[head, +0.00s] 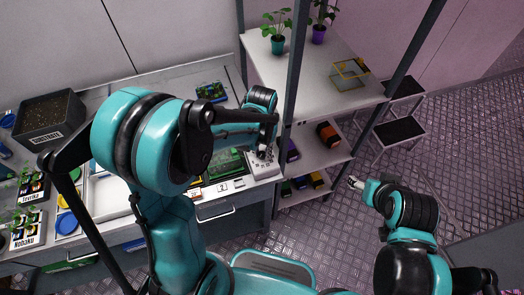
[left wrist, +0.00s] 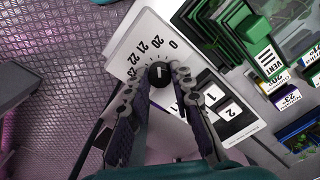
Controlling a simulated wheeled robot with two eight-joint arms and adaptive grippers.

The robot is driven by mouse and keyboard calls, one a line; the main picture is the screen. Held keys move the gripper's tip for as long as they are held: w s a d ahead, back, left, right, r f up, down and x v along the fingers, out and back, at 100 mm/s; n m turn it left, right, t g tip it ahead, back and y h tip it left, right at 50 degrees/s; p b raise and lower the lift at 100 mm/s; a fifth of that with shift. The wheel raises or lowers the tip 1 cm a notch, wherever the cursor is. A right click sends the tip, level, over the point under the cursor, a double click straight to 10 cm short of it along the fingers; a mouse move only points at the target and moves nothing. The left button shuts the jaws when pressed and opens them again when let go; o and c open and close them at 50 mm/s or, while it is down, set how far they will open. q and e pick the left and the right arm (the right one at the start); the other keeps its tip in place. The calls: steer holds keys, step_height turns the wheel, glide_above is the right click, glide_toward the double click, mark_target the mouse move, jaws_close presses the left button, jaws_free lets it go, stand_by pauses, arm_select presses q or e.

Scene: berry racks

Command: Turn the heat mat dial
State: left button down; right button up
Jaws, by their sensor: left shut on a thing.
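The heat mat dial (left wrist: 159,74) is a round black knob with a pale pointer line, on a white control box with a printed number scale (left wrist: 139,42). In the left wrist view my left gripper (left wrist: 160,78) is shut on the dial, one finger on each side of it. In the head view the white control box (head: 262,165) sits at the right front end of the bench, and my left gripper (head: 261,152) is over it; the dial itself is too small to make out there. My right gripper (head: 355,183) hangs over the floor, away from the bench; its finger opening is too small to judge.
Below the dial on the box are two white switches marked 1 and 2 (left wrist: 229,110). A green tray (head: 229,161) stands just left of the box. A shelf rack (head: 330,93) with a dark post stands close on the right.

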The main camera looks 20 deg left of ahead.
arm_select(q)
steer(key=c, duration=1.3)
jaws_free()
step_height(320, 180, up, 12)
steer(key=t+b, duration=0.3)
steer(key=t, duration=0.1)
glide_toward(262, 154)
step_height(262, 154, up, 3)
steer(key=s+a, duration=0.3)
steer(key=shift+s+a+f+n+t+b, duration=0.1)
steer(key=shift+s+a+f+t+b, duration=0.15)
steer(key=shift+s+f+t+b, duration=0.35)
steer(key=shift+s+a+f+n+t+b, duration=0.1)
steer(key=shift+s+a+f+t+b, duration=0.25)
steer(key=shift+s, duration=0.4)
steer(key=shift+s+a+f+n+t+b, duration=0.15)
steer(key=shift+s+f+t+b, duration=0.2)
steer(key=shift+s+f+t, duration=0.25)
